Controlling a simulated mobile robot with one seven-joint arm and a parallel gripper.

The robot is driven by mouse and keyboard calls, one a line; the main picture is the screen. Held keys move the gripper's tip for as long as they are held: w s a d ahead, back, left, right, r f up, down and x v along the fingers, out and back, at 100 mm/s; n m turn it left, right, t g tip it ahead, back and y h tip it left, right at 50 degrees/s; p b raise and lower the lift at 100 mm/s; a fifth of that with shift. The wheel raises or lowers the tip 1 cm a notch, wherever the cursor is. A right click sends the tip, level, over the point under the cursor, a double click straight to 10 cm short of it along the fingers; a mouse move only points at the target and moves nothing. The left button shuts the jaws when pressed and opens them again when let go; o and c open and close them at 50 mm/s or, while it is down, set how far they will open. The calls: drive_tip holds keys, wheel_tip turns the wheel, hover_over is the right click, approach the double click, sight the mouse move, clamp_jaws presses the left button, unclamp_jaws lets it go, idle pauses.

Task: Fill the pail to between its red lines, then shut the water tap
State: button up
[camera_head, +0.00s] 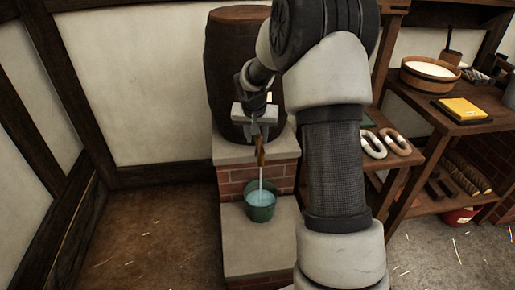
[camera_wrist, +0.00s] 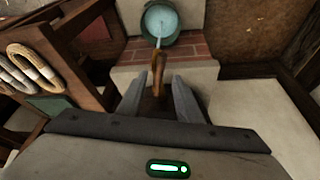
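The green pail (camera_head: 260,214) stands on a pale stone ledge and holds light blue water; it also shows at the top of the wrist view (camera_wrist: 146,38). A thin water stream (camera_head: 261,180) runs from the brass-brown tap (camera_head: 261,154) into it, so the tap is running. The red lines cannot be made out, so the level against them is unclear. My gripper (camera_head: 260,128) is at the tap in front of the barrel. In the wrist view its two fingers (camera_wrist: 160,80) are apart, with the tap (camera_wrist: 158,68) between them and gaps visible beside it.
The dark wooden barrel (camera_head: 228,75) stands on a brick plinth (camera_head: 236,183) behind the tap. To the right are a shelf with rope coils (camera_head: 373,145) and a bench with a wooden tub (camera_head: 430,75) and a yellow block (camera_head: 462,109). The floor at left is clear.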

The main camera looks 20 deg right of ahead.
sight(258, 147)
drive_tip(key=b+x, duration=0.1)
drive_tip(key=x, duration=0.4)
drive_tip(key=shift+w+f, duration=0.15)
drive_tip(key=shift+f, duration=0.2)
clamp_jaws()
